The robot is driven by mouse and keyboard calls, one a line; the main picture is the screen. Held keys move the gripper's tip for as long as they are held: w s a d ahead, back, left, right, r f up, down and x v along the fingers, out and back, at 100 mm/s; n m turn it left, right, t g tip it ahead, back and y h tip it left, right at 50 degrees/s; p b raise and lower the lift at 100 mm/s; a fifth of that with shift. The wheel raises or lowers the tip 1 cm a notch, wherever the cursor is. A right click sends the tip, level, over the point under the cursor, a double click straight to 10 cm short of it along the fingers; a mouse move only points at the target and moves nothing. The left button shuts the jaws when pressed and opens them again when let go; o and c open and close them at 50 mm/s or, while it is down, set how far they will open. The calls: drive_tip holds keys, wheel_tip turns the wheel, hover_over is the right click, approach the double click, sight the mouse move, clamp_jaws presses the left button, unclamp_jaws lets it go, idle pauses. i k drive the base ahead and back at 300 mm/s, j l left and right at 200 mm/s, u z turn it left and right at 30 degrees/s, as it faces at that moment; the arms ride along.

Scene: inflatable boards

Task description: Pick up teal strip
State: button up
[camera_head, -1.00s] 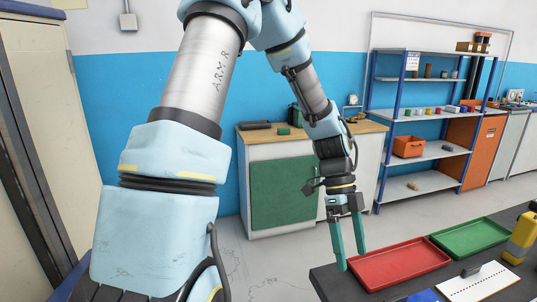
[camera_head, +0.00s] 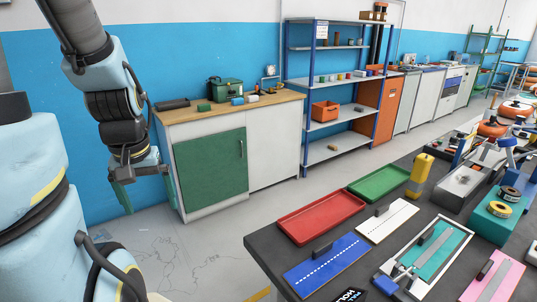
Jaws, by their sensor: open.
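A flat teal panel (camera_head: 424,262) lies in a white frame (camera_head: 447,225) on the dark table, with a grey bar across it. It is the closest match I see to a teal strip, though I cannot tell for certain that it is the strip. My gripper (camera_head: 147,194) hangs at the left, fingers pointing down, open and empty.
The dark table (camera_head: 262,258) also holds a red tray (camera_head: 320,217), a green tray (camera_head: 379,181), blue, white and pink boards, a yellow bottle (camera_head: 419,172) and a teal block with tape rolls (camera_head: 487,228). A cabinet (camera_head: 212,170) and shelves (camera_head: 328,150) stand behind. Floor between cabinet and table is clear.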

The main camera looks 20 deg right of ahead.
sight(434, 247)
drive_tip(key=i+z, duration=0.1)
drive_tip(key=z, duration=0.3)
drive_tip(key=i+l+z, duration=0.1)
drive_tip(key=z, duration=0.75)
drive_tip(key=i+z, duration=0.15)
drive_tip(key=z, duration=0.25)
